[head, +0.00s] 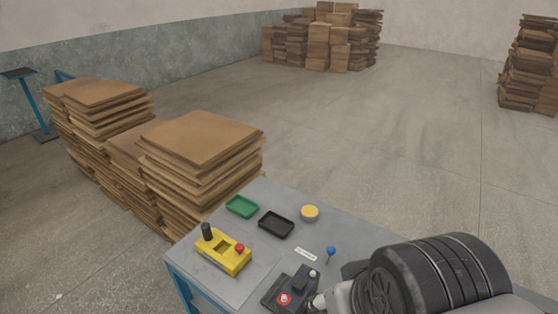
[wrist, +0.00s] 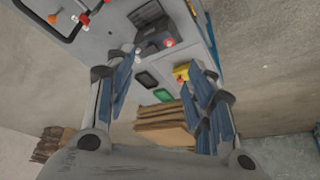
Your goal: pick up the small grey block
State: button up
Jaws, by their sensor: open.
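I cannot make out a separate small grey block with certainty in either view. A dark grey block-like piece (head: 306,278) stands on a dark device with a red button (head: 284,299) at the table's front; I cannot tell whether it is part of that device. The dark device also shows in the wrist view (wrist: 155,37), beyond the fingers. My gripper (wrist: 165,55) is open, its blue-padded fingers wide apart with nothing between them. In the head view my dark arm covers the table's right front, and the gripper is not clearly visible there.
The grey table (head: 215,280) holds a green tray (head: 242,207), a black tray (head: 276,224), a yellow round piece (head: 310,213), a yellow control box (head: 223,251) and a blue-headed pin (head: 331,251). Cardboard stacks (head: 205,140) stand close behind its left side. Open floor lies beyond.

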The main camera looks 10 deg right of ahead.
aim_at(305, 284)
jog(key=z, duration=1.2)
jog(key=k+j, duration=0.2)
jog(key=j, duration=0.25)
jog(key=k+j+z, duration=0.15)
jog(key=j, duration=0.3)
jog(key=k+j, duration=0.3)
jog(key=j, duration=0.15)
jog(key=k+j+z, duration=0.15)
jog(key=j, duration=0.25)
jog(key=k, duration=0.05)
